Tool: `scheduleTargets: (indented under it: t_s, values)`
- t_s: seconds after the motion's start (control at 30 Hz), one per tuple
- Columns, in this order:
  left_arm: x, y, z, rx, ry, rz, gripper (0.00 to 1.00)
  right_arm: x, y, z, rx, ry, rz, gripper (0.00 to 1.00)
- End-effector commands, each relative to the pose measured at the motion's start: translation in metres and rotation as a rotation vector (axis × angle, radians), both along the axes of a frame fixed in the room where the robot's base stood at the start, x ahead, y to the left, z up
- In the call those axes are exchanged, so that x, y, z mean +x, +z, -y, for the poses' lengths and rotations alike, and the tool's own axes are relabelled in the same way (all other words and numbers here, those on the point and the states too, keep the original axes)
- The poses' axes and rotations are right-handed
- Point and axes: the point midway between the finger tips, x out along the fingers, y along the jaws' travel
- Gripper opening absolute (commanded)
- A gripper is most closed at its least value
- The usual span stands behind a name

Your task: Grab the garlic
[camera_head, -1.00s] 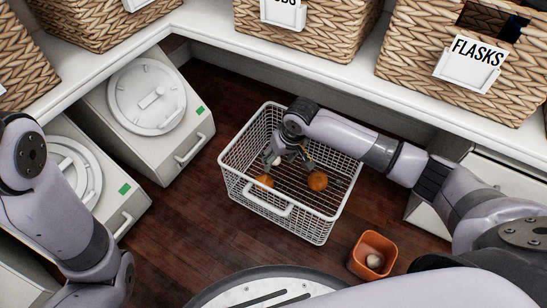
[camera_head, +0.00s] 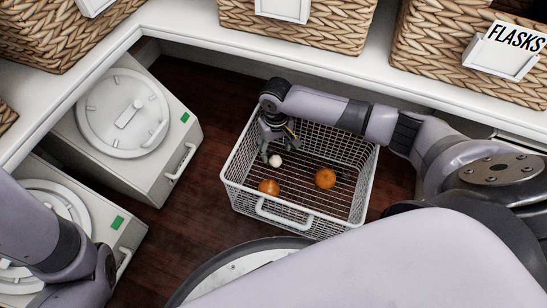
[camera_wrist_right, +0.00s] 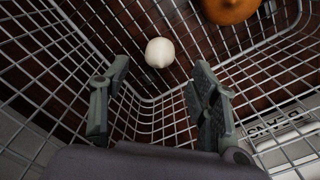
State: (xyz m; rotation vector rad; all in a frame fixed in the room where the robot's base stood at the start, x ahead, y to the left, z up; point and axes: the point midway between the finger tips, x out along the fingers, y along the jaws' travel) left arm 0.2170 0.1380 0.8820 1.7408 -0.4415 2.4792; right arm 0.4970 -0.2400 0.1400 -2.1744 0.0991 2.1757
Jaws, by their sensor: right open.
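The garlic (camera_head: 275,160) is a small white bulb on the floor of the white wire basket (camera_head: 300,223). It also shows in the right wrist view (camera_wrist_right: 159,53), just beyond the fingertips and between their lines. My right gripper (camera_head: 279,147) reaches down inside the basket, close above the garlic. In the right wrist view its two grey fingers (camera_wrist_right: 160,78) are spread apart with nothing between them. My left arm shows at the left edge of the head view, but its gripper is out of the picture.
Two orange fruits lie in the basket, one at the front left (camera_head: 268,187) and one to the right (camera_head: 325,178). The basket walls surround my right gripper. White machines (camera_head: 150,170) stand to the left. A shelf with wicker baskets (camera_head: 470,60) runs behind.

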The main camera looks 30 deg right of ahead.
Motion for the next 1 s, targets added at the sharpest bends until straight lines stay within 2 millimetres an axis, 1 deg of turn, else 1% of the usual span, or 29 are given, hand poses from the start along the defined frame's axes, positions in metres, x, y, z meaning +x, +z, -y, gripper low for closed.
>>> scheduleTargets:
  t_s: [0.1,0.3,0.4,0.5,0.7,1.0]
  values:
    - [-0.007,-0.009,0.0,0.0,0.0,0.019,0.4,0.0,-0.016,0.0,-0.001,0.0,-0.001,0.55]
    - [-0.005,-0.037,0.0,0.0,0.0,0.014,0.4,0.0,-0.047,0.0,0.0,0.0,0.001,0.55]
    - [-0.005,-0.045,0.0,0.0,0.0,0.014,0.4,0.001,-0.057,0.0,0.0,0.0,0.002,0.55]
    - [-0.005,-0.047,0.0,0.0,0.0,0.014,0.4,0.001,-0.059,0.0,0.0,0.0,0.002,0.55]
    - [-0.005,-0.044,0.0,0.001,0.0,0.014,0.4,0.001,-0.057,0.0,0.0,0.0,0.002,0.55]
    - [-0.005,-0.045,0.0,0.001,0.0,0.014,0.4,0.0,-0.057,0.0,0.0,0.0,0.001,0.35]
